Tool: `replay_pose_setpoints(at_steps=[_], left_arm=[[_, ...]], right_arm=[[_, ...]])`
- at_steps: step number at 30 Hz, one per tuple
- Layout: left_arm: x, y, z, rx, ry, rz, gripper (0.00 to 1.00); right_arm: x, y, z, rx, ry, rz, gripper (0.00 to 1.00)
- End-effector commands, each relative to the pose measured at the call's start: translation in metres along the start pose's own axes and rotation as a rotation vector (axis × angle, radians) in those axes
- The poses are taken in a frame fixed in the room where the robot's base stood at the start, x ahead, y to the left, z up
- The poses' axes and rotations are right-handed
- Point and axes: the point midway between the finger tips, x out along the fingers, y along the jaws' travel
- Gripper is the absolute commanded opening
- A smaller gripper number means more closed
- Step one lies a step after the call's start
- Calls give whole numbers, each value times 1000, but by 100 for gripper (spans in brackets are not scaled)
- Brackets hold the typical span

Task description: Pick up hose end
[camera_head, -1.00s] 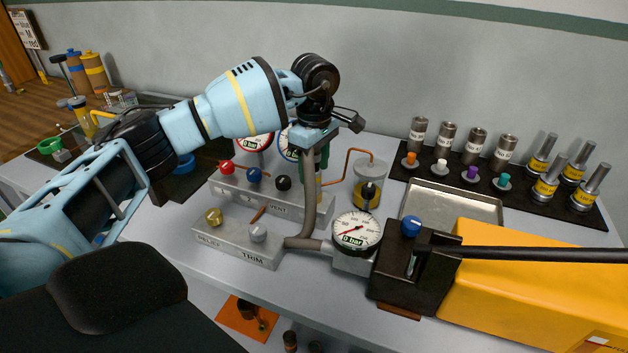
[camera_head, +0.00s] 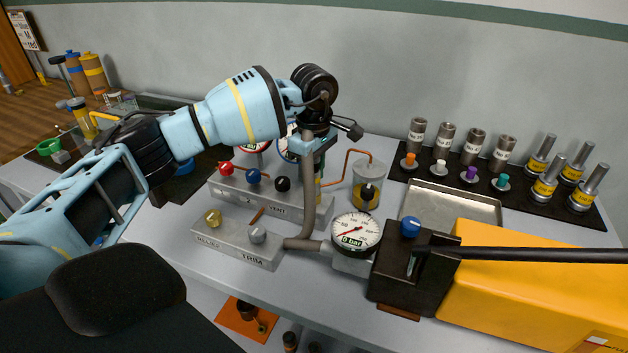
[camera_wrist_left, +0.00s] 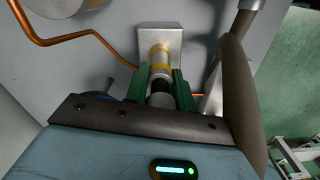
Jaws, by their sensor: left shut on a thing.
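My left gripper (camera_head: 319,172) points down over the back of the grey valve blocks. In the left wrist view its green fingers (camera_wrist_left: 160,88) are shut on a round fitting with a yellow band and a dark lower part, which I take as the hose end (camera_wrist_left: 160,60). A square metal block (camera_wrist_left: 174,42) is right behind the fitting; I cannot tell whether they are joined. My right gripper is not in view.
A dial gauge (camera_head: 356,232) and a black pump block (camera_head: 408,280) stand right of the hose. A copper pipe (camera_head: 347,160) and a clear jar (camera_head: 367,190) are close to the gripper. A metal tray (camera_head: 450,203) and yellow box (camera_head: 540,285) are further right.

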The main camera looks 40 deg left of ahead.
Motion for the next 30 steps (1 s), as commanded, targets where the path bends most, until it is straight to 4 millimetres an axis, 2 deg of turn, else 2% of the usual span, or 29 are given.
replay_pose_setpoints(at_steps=[8, 15, 23, 30], left_arm=[[-9, 1, 0, 0, -1, 3, 0], [-39, 1, 0, 1, -1, 4, 0], [-39, -41, 4, 3, 0, 1, 0], [-43, -89, 8, 3, 1, 1, 0]], right_arm=[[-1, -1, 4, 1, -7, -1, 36], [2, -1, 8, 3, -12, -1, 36], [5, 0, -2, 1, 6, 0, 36], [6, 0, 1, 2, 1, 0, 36]])
